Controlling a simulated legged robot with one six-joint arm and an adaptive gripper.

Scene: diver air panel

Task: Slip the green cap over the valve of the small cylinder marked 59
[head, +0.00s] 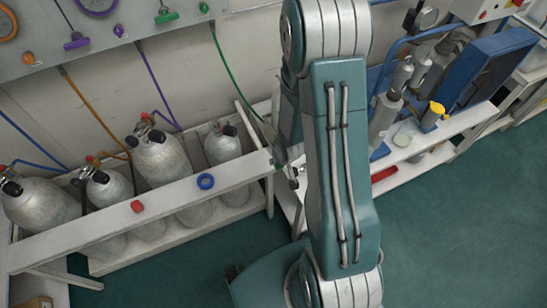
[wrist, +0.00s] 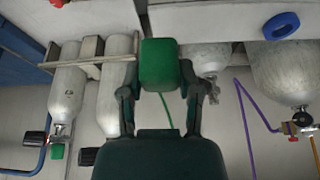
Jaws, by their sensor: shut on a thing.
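My gripper (wrist: 159,82) is shut on a green cap (wrist: 160,60) and holds it upright between its two fingers. In the head view my arm hides most of the gripper. A small grey cylinder (head: 222,145) stands at the right end of the white rack, just left of my arm. It appears to be the cylinder (wrist: 206,58) behind and right of the cap in the wrist view, with its dark valve below, apart from the cap. Another smaller cylinder (head: 108,187) stands further left. I cannot read the number 59 on any cylinder.
The white rack's front rail (head: 170,198) carries a blue ring (head: 205,181) and a red cap (head: 138,206). Bigger cylinders (head: 160,158) stand inside. Hoses hang from the wall panel (head: 110,45). A shelf with more cylinders (head: 386,112) and a blue case (head: 492,68) is at right.

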